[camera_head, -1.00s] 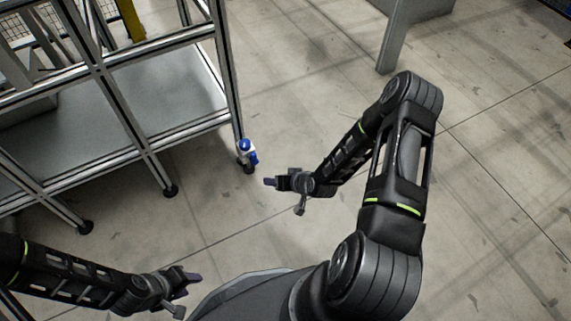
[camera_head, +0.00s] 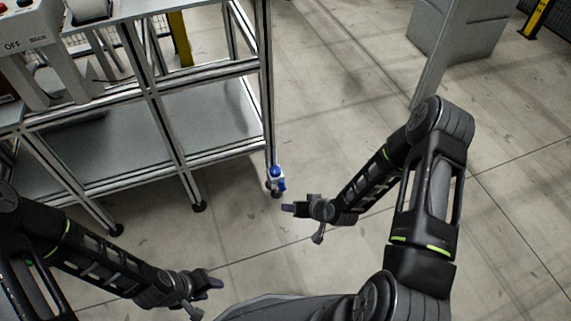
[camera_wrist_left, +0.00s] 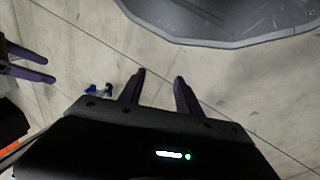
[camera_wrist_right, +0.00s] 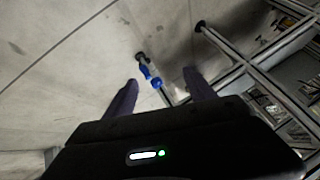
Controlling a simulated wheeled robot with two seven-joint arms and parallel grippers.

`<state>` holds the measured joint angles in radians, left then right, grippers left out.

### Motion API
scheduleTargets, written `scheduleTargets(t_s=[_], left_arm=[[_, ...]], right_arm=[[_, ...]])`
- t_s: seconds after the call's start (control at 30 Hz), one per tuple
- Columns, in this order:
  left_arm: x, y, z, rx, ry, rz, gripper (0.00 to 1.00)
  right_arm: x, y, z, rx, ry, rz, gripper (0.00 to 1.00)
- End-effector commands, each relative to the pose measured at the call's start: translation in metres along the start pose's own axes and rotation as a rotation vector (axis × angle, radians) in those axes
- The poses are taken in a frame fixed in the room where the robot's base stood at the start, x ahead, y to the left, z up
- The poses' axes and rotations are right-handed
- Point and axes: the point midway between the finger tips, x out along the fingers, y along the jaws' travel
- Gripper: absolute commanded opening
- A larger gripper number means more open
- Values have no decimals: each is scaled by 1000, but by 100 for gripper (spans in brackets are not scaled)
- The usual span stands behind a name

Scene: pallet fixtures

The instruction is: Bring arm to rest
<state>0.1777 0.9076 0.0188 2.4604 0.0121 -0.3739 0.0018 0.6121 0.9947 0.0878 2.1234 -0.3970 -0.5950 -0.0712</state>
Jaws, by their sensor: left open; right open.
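My left gripper (camera_head: 212,285) is at the bottom of the head view, empty above the floor. Its two fingers (camera_wrist_left: 159,90) stand apart in the left wrist view, with only floor between them. My right gripper (camera_head: 290,208) is near the middle of the head view, just right of the frame's corner leg. In the right wrist view its fingers (camera_wrist_right: 160,90) are spread with nothing held. A blue and white fitting (camera_wrist_right: 151,76) on the frame's leg shows beyond them, apart from the fingers.
A metal-profile frame (camera_head: 150,90) with a grey lower shelf (camera_head: 215,125) stands at the left. A control box marked OFF (camera_head: 22,30) is at its top left. A grey post (camera_head: 440,60) and grey block (camera_head: 470,35) stand at the back right. Open concrete floor (camera_head: 330,110) lies between.

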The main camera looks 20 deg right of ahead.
Motion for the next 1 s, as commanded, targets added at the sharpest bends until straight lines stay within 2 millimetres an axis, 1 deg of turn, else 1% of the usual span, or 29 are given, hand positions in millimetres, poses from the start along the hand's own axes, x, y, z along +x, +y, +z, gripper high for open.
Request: scheduleTargets(t_s=[0.17, 0.27, 0.37, 0.43, 0.47, 0.5, 0.57, 0.6, 0.67, 0.7, 0.8, 0.9, 0.97, 1.0], left_arm=[[0, 0, 0, 0, 0, 0, 41], [0, 0, 0, 1, -1, 0, 41], [0, 0, 2, 2, -6, 1, 41], [0, 1, 6, 5, -13, 2, 41], [0, 1, 8, 6, -18, 3, 41], [0, 2, 11, 9, -25, 4, 41], [0, 3, 16, 13, -36, 6, 41], [0, 4, 19, 15, -43, 7, 41], [1, 5, 24, 19, -52, 9, 41], [1, 5, 26, 22, -59, 10, 41], [2, 7, 34, 29, -75, 12, 41], [2, 9, 41, 35, -89, 14, 41], [3, 10, 43, 38, -93, 15, 41], [-15, 16, 41, 38, -93, 15, 41]], right_arm=[[0, 0, 0, 1, 0, 0, 64], [0, 1, 5, 20, -19, 5, 64], [-5, 0, 25, 67, -73, 16, 64], [-12, -6, 50, 112, -138, 25, 64], [-17, -12, 62, 128, -171, 26, 64], [-23, -22, 78, 147, -220, 27, 64], [-34, -38, 102, 168, -293, 27, 64], [-43, -49, 118, 176, -341, 27, 64], [-57, -66, 140, 179, -410, 28, 64], [-66, -76, 155, 177, -454, 30, 64], [-91, -98, 185, 150, -548, 33, 64], [-108, -118, 200, 79, -595, 21, 64], [-107, -130, 199, 21, -593, 1, 64], [-122, -136, 188, 27, -592, 3, 64]])
